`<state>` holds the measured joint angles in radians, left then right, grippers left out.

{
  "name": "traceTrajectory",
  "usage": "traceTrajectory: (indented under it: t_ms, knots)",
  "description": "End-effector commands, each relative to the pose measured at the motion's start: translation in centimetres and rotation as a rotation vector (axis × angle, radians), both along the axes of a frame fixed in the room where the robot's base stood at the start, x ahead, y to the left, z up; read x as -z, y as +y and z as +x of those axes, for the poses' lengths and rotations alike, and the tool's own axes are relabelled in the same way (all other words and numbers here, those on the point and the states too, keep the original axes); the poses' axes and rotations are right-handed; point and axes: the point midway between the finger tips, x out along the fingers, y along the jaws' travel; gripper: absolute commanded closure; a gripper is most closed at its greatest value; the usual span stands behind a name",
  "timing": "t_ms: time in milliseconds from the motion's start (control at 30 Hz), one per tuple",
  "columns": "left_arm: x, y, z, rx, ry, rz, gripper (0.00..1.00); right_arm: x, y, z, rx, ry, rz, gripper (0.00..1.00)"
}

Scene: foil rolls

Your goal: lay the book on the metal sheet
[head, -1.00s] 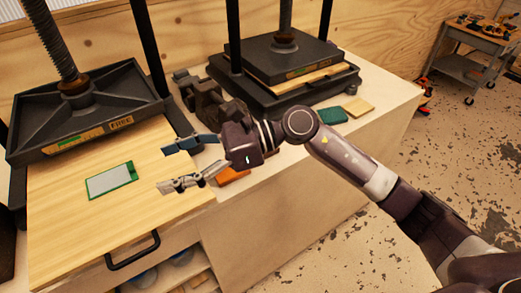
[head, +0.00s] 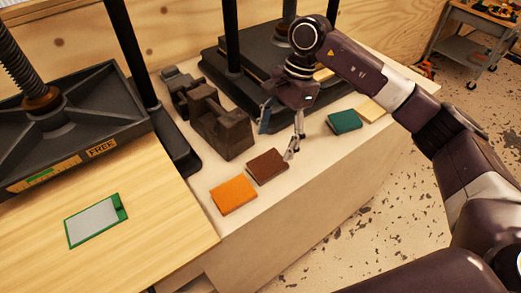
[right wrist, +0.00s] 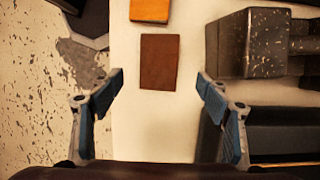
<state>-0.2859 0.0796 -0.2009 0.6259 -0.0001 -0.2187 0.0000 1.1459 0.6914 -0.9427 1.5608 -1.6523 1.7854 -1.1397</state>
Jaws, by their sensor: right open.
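A grey metal sheet with a green border (head: 95,221) lies flat on the pale wooden board at the left in the head view. A brown book (head: 267,166) lies flat on the pale bench top, beside an orange book (head: 233,195). A teal book (head: 345,121) and a tan book (head: 371,110) lie farther right. My right gripper (head: 278,140) is open and empty, pointing down near the brown book. In the right wrist view the brown book (right wrist: 159,62) lies ahead between the spread fingers, apart from both. My left gripper is not in view.
A black press (head: 80,125) marked FREE stands over the wooden board (head: 150,205). A second press (head: 225,65) stands behind my right arm. Dark metal blocks (head: 222,125) stand on the bench close to the brown book. A tool cart (head: 465,45) stands at the far right.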

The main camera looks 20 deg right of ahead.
Motion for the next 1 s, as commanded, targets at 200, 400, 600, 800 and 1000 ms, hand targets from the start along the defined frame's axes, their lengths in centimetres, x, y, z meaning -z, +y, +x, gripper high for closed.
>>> traceTrajectory:
  t_ms: [200,400,600,800,1000]
  knots:
    - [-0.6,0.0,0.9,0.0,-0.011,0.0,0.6,1.3,0.1,-0.2,-0.001,0.005,-0.01,0.3]
    - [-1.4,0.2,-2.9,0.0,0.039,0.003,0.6,3.2,0.7,-0.4,-0.001,0.005,-0.007,0.3]
    - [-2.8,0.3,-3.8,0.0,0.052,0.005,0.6,6.1,1.4,-0.7,0.0,0.006,-0.007,0.3]
    - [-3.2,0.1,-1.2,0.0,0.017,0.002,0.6,7.5,1.8,-0.7,-0.001,0.002,-0.007,0.3]
    - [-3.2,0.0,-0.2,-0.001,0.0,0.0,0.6,7.5,1.7,-0.7,-0.001,0.001,-0.007,0.33]
